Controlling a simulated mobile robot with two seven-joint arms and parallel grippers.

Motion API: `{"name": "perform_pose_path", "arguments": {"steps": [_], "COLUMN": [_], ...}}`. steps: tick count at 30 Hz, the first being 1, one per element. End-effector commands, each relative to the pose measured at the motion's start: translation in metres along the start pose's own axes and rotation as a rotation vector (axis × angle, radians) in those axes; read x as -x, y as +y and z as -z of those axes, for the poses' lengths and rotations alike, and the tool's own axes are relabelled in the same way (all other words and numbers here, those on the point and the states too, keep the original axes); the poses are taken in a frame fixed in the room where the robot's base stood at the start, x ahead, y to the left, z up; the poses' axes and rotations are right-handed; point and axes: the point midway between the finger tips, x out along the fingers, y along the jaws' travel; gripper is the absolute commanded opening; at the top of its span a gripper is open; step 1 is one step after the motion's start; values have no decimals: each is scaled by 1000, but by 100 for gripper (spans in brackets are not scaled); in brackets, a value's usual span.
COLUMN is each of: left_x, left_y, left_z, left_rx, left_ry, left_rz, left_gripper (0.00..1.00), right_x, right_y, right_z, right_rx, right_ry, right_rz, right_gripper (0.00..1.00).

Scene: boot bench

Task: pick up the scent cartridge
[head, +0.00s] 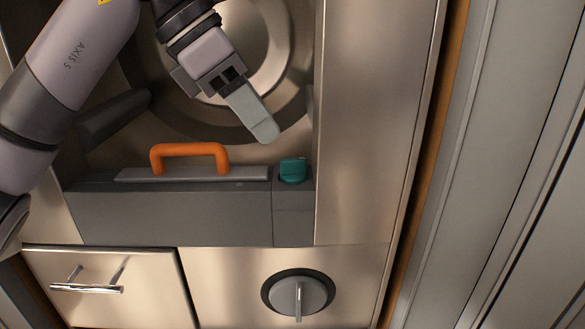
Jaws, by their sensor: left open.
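A small teal piece with a rounded top, which looks like the scent cartridge (292,171), sits upright in the top of a narrow grey block at the right end of a grey unit. Only its upper part shows; the rest is hidden in the block. My left gripper (264,131) comes in from the upper left. Its fingers point down and right, with the tips above and slightly left of the teal piece, apart from it. It is open and seen nearly edge-on, one finger mostly covering the other. Nothing shows between the fingers. My right gripper is out of view.
An orange handle (189,158) stands up on the grey unit (170,217), left of the teal piece. A metal wall (365,120) rises close to its right. A round knob (299,296) and a drawer (105,292) with a bar handle are below.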

Motion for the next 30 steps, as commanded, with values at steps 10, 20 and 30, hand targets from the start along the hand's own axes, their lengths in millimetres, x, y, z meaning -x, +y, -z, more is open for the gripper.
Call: {"name": "perform_pose_path", "arguments": {"steps": [10,20,30], "left_x": [-43,-68,-68], "left_y": [3,4,4], "left_z": [-3,-2,-2], "left_rx": [-1,-1,-1], "left_ry": [1,-1,-2], "left_rz": [7,3,4], "left_gripper": [41,41,0], "right_x": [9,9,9], "right_y": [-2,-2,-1], "right_z": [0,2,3], "right_rx": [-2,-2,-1], "right_ry": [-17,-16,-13], "right_rz": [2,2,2], "right_gripper": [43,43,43]}}
